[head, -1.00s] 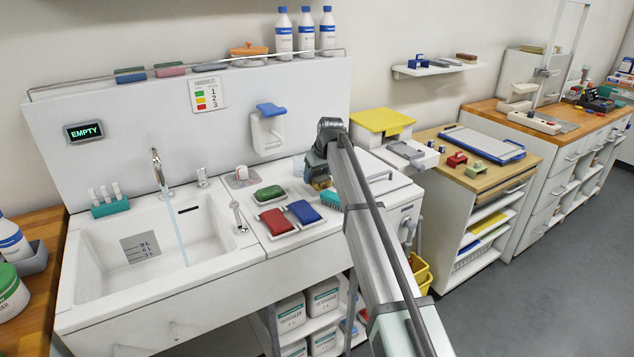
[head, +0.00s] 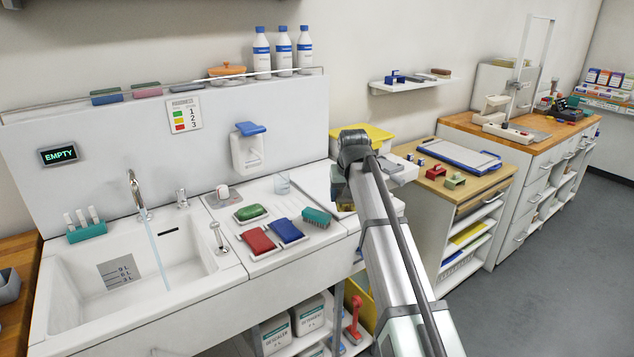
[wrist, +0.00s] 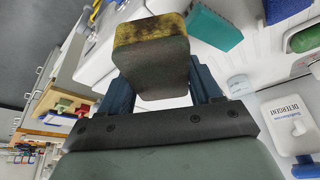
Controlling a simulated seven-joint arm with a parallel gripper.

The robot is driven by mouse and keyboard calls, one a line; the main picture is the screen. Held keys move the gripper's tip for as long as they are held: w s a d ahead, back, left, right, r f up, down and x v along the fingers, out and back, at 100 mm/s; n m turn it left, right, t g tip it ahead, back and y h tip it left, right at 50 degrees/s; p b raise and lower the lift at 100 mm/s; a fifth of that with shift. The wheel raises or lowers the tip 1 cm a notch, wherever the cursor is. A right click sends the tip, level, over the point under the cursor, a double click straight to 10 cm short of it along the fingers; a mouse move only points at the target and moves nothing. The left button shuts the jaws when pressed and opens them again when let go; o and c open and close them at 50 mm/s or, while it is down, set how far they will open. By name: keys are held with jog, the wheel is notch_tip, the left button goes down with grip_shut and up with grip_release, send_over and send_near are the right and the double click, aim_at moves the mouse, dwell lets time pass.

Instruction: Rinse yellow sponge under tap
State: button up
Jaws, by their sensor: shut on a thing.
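My gripper (head: 345,192) is shut on the yellow sponge, a block with a blotched yellow and dark face and a grey-brown side, clear between the fingers in the wrist view (wrist: 150,62). In the head view the sponge (head: 346,207) is mostly hidden by my gripper and arm. The tap (head: 136,193) is at the left, with a stream of water (head: 157,248) falling into the white sink (head: 75,281).
A red pad (head: 258,241), a blue pad (head: 285,230) and green soap (head: 250,212) in a dish lie between sink and gripper. A clear glass (head: 282,183) stands behind the brush. A detergent dispenser (head: 247,150) hangs on the back panel. A small shower head (head: 217,236) sits at the sink's right edge.

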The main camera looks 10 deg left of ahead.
jog(key=s+d+f+m+h, duration=0.15)
jog(key=s+d+m, duration=0.25)
jog(key=s+d, duration=0.85)
jog(key=s+a+n+y, duration=0.1)
jog(key=s+a+n, duration=0.2)
jog(key=a, duration=1.4)
jog(key=s+a+f+n+y, duration=0.1)
jog(key=s+a+n, duration=0.2)
jog(key=s+a, duration=0.7)
jog(key=s+a+f+n+y, duration=0.1)
jog(key=s+a+n, duration=0.3)
jog(key=a, duration=2)
jog(key=s, duration=0.3)
jog(key=shift+s+a+g+y, duration=0.15)
jog(key=shift+a+g+y, duration=0.05)
jog(key=shift+g+y, duration=0.2)
jog(key=w+a+f, duration=0.3)
jog(key=w+a, duration=0.5)
jog(key=a, duration=0.2)
jog(key=shift+w+a, duration=0.3)
jog(key=shift+a, duration=0.05)
